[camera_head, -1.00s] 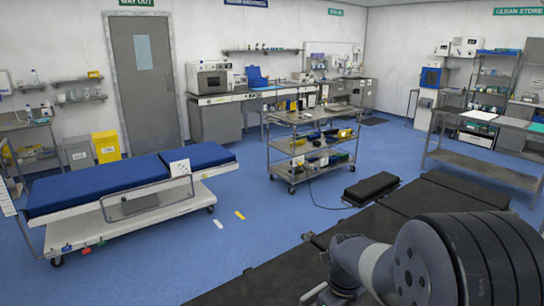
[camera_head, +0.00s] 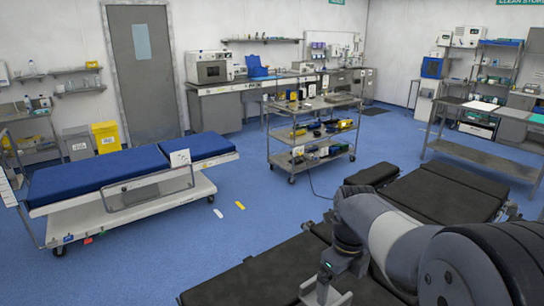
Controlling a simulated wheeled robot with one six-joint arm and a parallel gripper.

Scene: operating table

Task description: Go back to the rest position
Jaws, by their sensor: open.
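My gripper (camera_head: 325,293) is low in the view, at the end of my arm, just below a dark wrist part with a small green light. Its grey fingers look spread apart with nothing between them. It shows over the black padded operating table (camera_head: 262,272); I cannot tell its height above the pads. My arm's grey links run from the lower right corner and cover part of the table. The rest position is not marked by anything in view.
A blue-padded trolley bed (camera_head: 100,176) stands at left. A steel cart (camera_head: 312,160) with several items stands beyond the operating table. A steel bench (camera_head: 480,146) is at right. A yellow bin (camera_head: 106,137) stands by the door.

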